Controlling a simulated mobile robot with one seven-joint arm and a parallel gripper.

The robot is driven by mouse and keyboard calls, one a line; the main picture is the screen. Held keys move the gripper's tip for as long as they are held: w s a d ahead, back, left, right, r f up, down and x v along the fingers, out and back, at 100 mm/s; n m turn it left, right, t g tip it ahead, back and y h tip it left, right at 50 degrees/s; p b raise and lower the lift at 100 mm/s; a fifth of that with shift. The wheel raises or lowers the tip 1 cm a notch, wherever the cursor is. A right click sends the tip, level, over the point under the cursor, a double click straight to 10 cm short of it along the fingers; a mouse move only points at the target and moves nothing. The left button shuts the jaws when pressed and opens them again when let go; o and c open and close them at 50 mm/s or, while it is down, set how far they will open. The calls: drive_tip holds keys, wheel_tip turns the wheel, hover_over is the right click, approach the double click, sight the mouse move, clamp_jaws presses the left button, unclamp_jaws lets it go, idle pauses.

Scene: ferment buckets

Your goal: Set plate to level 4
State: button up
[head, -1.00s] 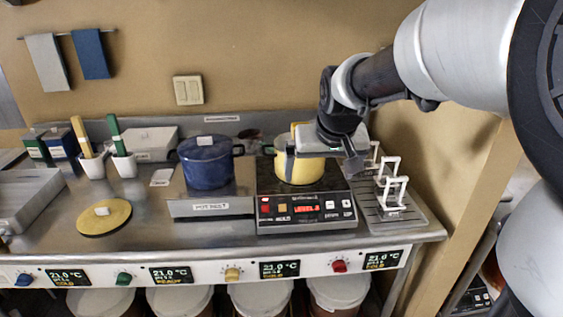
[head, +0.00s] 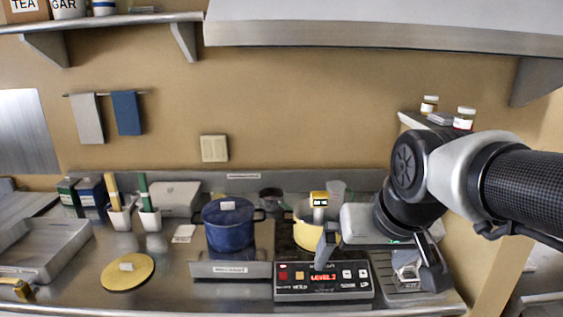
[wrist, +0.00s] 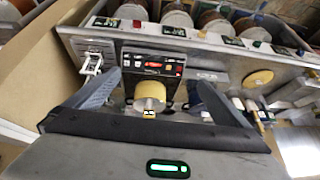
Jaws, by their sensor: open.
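The hot plate has a black control panel (head: 323,281) with a red lit "LEVEL" display (head: 323,277); its digit is hard to read. Red, yellow and white buttons flank the display. The panel also shows in the wrist view (wrist: 152,64). A yellow pot (head: 302,232) stands on the plate, partly hidden by my gripper. My gripper (head: 380,254) is open and empty, its fingers spread wide. One finger overlaps the panel's top edge in the head view; the other is over the rack to the right. In the wrist view the pot (wrist: 150,92) appears between the fingers.
A blue pot (head: 229,228) stands left of the hot plate. A white rack (head: 405,268) sits on a grooved tray at right. A yellow disc (head: 128,271) lies on the steel counter at left. A hood (head: 380,25) hangs above.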

drive_tip(key=s, duration=0.8)
drive_tip(key=shift+s+a+f+h, duration=0.15)
drive_tip(key=shift+f+h, duration=0.15)
drive_tip(key=shift+f, duration=0.1)
clamp_jaws()
idle(0.9)
